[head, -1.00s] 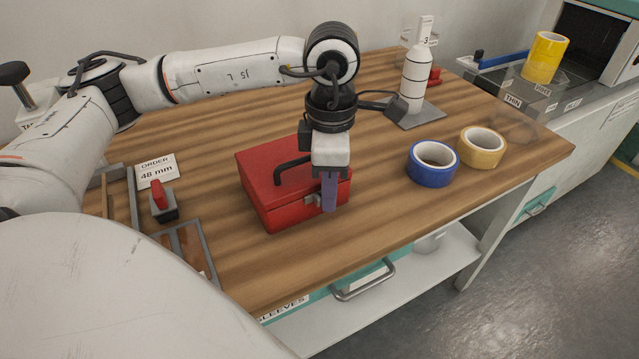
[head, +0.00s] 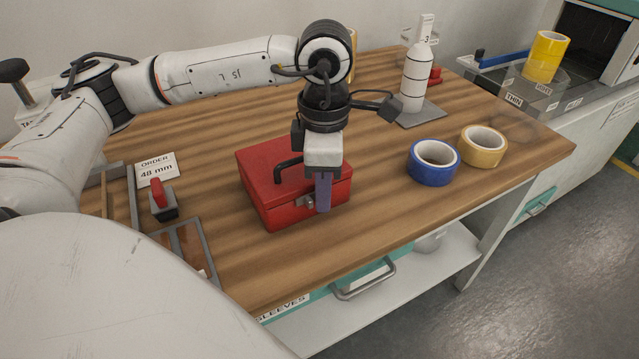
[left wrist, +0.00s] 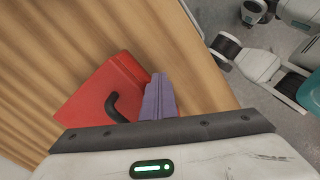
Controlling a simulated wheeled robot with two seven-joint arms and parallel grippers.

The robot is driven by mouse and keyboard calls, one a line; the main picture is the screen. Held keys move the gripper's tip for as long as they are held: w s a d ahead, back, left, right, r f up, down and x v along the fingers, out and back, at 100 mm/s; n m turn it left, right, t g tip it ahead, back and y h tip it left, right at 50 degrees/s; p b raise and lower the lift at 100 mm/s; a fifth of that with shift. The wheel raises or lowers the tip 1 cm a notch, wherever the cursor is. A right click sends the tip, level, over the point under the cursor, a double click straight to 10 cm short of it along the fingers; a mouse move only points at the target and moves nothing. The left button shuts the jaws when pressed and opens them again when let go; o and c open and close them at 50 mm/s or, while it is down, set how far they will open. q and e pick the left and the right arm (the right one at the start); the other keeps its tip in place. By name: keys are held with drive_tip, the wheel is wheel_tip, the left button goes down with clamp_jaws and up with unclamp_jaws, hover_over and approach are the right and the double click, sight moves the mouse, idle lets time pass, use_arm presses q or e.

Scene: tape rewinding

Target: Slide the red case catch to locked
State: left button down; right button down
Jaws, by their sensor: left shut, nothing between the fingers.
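The red case (head: 290,185) sits closed on the wooden bench, with a black handle on its lid. It also shows in the left wrist view (left wrist: 95,95). Its small grey catch (head: 306,201) is on the front face, just left of my fingers; whether it is locked cannot be told. My left gripper (head: 324,208) points down in front of the case, its purple fingers shut and empty, beside the catch. Contact with the catch cannot be made out. The shut fingers also show in the left wrist view (left wrist: 160,95). My right gripper is not in view.
A blue tape roll (head: 433,170) and a tan roll (head: 482,150) lie to the right. A white bottle (head: 414,80) stands on a grey plate behind. An order card (head: 156,170) and a red-topped tool (head: 160,198) are at left. Bench between case and rolls is clear.

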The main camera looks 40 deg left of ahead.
use_arm(q)
drive_tip(key=shift+w+d, duration=0.15)
drive_tip(key=shift+w, duration=0.15)
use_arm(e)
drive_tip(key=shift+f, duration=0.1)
